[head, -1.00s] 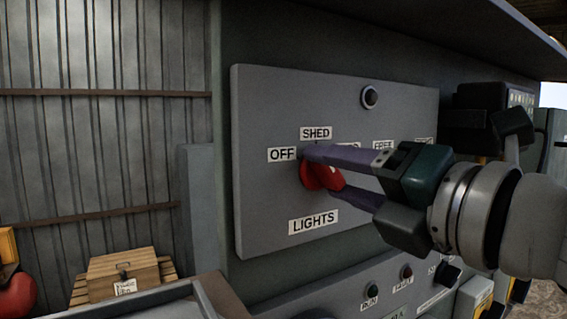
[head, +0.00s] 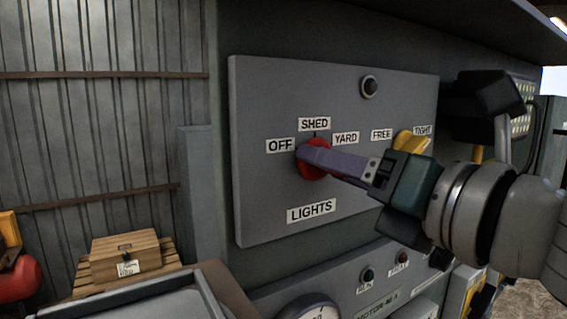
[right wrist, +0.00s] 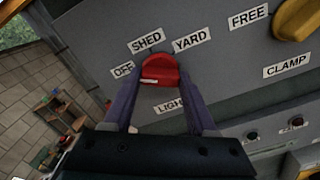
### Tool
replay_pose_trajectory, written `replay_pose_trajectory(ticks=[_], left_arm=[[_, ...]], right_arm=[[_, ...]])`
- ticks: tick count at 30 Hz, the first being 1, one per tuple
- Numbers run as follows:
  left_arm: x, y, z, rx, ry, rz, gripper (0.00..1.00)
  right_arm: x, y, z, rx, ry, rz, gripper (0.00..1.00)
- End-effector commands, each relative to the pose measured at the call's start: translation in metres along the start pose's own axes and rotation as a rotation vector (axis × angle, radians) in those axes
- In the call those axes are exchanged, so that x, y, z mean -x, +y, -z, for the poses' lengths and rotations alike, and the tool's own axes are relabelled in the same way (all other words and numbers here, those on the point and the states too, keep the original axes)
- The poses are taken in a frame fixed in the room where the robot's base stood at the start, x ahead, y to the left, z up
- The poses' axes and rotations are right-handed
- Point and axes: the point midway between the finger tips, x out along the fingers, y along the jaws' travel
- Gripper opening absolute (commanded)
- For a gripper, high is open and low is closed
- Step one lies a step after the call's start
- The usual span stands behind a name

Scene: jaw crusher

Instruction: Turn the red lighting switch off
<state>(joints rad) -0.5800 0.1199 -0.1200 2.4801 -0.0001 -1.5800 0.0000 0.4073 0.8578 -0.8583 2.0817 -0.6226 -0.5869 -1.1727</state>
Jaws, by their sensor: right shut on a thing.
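The red lighting switch (head: 317,173) is a round knob on a grey panel (head: 262,105), above the label LIGHTS and among the labels OFF, SHED and YARD. My right gripper (head: 308,157) reaches in from the right, and one purple finger covers much of the knob in the head view. In the right wrist view the red switch (right wrist: 160,70) sits between the two fingers of my right gripper (right wrist: 158,84), which is shut on it. A pale mark shows on the knob, but I cannot tell which label it points to. My left gripper is not in view.
A yellow knob (head: 408,142) by FREE and TIGHT sits right of the red switch. A dark round lamp (head: 369,87) is above. A lower panel has a gauge (head: 308,308) and small lamps. A wooden box (head: 125,254) stands at lower left.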

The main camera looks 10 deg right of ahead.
Motion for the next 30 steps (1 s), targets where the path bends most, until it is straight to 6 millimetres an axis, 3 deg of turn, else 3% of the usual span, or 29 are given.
replay_pose_trajectory(ticks=[6,7,14,23,30], left_arm=[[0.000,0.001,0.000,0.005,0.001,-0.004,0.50],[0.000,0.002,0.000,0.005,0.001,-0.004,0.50],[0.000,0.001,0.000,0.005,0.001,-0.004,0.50],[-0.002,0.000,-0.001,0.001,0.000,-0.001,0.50],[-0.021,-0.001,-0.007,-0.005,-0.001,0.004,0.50]], right_arm=[[0.000,0.000,0.000,0.004,0.000,0.000,0.02],[0.000,0.000,0.000,0.004,0.000,0.000,0.61],[0.000,0.000,0.000,0.002,0.000,0.000,0.87],[0.002,-0.001,0.001,0.001,0.000,0.000,0.88],[0.028,-0.002,0.005,0.004,0.003,-0.002,0.88]])
